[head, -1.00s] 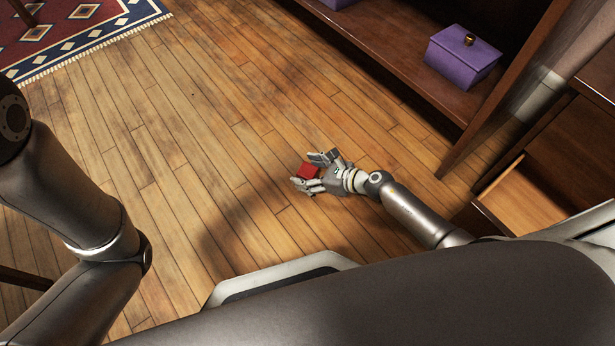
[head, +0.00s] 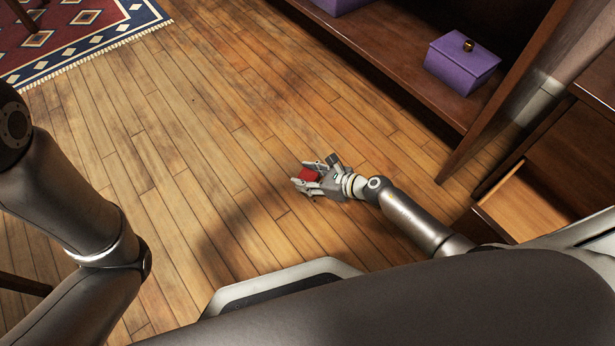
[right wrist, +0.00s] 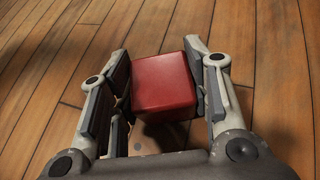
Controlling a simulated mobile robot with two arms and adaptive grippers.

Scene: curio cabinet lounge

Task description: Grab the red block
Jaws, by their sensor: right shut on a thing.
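The red block (head: 308,175) is between the fingers of my right gripper (head: 305,176), low over the wooden floor. In the right wrist view the red block (right wrist: 163,85) shows as a cube between the two finger pads of my right gripper (right wrist: 160,90), which is shut on it. Its lower part is partly hidden by the gripper. Whether it touches the floor I cannot tell. My left arm comes in at the left of the head view, but its gripper is out of view.
A purple box (head: 461,62) with a gold knob sits on the dark wooden cabinet shelf (head: 400,70) at the upper right. A drawer (head: 525,203) stands open at the right. A patterned rug (head: 85,35) lies at the upper left. The wooden floor (head: 180,130) between is clear.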

